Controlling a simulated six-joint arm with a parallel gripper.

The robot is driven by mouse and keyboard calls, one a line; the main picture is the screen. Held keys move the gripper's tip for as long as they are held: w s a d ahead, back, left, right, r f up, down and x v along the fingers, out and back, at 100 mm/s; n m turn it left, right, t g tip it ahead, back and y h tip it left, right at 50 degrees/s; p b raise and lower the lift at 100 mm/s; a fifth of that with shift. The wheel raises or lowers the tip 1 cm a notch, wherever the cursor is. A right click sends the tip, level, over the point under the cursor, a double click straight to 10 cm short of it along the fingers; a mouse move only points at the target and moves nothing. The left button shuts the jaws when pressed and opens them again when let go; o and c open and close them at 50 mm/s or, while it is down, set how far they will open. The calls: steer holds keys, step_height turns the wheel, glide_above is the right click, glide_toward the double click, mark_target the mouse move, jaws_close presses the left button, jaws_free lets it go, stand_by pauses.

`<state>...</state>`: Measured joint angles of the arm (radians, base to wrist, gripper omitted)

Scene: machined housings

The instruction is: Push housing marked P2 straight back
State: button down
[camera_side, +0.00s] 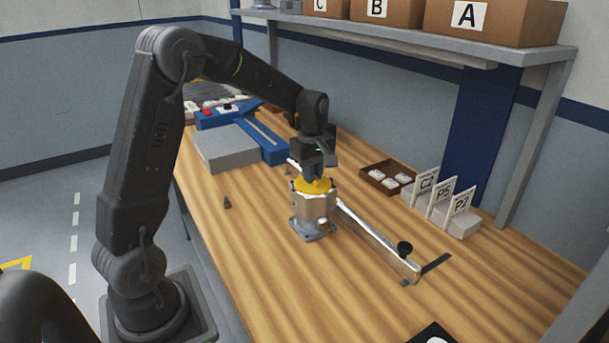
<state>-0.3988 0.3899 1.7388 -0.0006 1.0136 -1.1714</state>
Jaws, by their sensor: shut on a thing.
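A silver machined housing (313,207) with a yellow top (312,185) stands upright on its flanged base on the wooden table. My gripper (312,176) points down at the yellow top and is shut on it; the fingertips are small and partly hidden. I see no P2 mark on the housing itself. A white card marked P2 (461,206) stands in a grey holder to the right, beside cards marked P5 (441,195) and C2 (425,184).
A metal bar (378,240) with a black knob runs right of the housing, close to its base. A dark tray (371,179) of white parts lies behind. A grey block (226,150) and blue fixture (268,142) are back left. Front table is mostly clear.

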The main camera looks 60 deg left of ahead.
steer(key=shift+w, duration=0.2)
steer(key=c, duration=1.1)
jaws_free()
step_height(320, 180, up, 14)
